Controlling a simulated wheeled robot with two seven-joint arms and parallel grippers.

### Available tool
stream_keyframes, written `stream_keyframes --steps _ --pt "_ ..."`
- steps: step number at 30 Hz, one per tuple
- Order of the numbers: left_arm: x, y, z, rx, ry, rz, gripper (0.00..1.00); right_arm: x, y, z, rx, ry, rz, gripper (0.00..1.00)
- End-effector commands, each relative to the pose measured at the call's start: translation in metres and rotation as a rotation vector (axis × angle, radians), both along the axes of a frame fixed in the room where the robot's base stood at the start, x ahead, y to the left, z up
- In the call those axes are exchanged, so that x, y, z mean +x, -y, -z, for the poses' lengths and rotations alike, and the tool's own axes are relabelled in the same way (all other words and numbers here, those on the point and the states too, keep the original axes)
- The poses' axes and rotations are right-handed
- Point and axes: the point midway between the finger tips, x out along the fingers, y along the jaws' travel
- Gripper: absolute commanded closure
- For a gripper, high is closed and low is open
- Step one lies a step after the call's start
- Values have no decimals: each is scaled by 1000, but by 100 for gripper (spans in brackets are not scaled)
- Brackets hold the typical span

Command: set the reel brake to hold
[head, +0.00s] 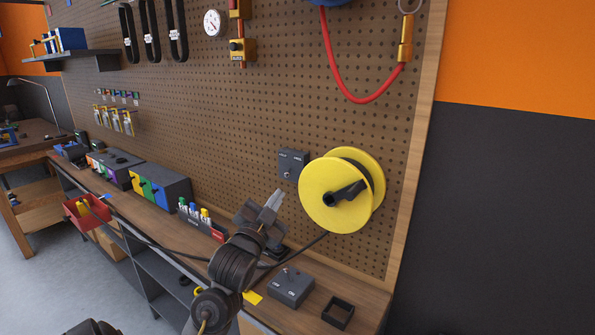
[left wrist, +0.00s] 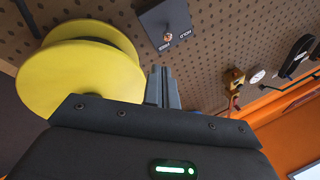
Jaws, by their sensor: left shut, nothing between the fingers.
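The reel brake is a small dark grey box (head: 291,163) on the pegboard, just left of the yellow reel (head: 315,190). It carries two small labels and a small metal lever (head: 287,175). The box also shows at the top of the left wrist view (left wrist: 160,17), with one label that seems to read HOLD. I cannot tell which way the lever is set. My left gripper (head: 273,199) is shut and empty, its fingertips below and left of the box, apparently apart from it. In the left wrist view its fingers (left wrist: 162,86) point toward the pegboard. My right gripper is not in view.
The bench (head: 165,213) runs below the pegboard. A grey switch box (head: 290,287) and a black open square holder (head: 338,312) stand at its right end. A marker rack (head: 200,222) stands farther left. A red hose (head: 345,95) hangs above the reel.

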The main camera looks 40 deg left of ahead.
Motion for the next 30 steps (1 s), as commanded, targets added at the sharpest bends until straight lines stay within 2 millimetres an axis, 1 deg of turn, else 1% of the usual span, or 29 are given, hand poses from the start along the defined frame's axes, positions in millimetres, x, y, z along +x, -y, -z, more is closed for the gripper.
stream_keyframes --steps 3,6,9,12,14,18,20,24,30 --pt "-4 -5 -1 3 2 -10 100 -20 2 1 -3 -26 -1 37" --pt "-7 -8 -1 3 1 -16 100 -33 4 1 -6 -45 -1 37" --pt "-8 -9 -1 3 1 -18 100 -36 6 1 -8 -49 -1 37" --pt "-3 -10 -3 2 1 -18 100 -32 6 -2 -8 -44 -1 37" --pt "2 -12 -5 1 0 -17 100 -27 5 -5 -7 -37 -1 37" --pt "24 -18 -12 1 0 -16 100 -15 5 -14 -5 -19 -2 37" --pt "34 -21 -16 0 0 -16 100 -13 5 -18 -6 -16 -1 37" --pt "57 -28 -22 0 1 -13 100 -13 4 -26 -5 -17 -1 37" --pt "78 -35 -26 0 0 -13 100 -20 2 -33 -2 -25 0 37"
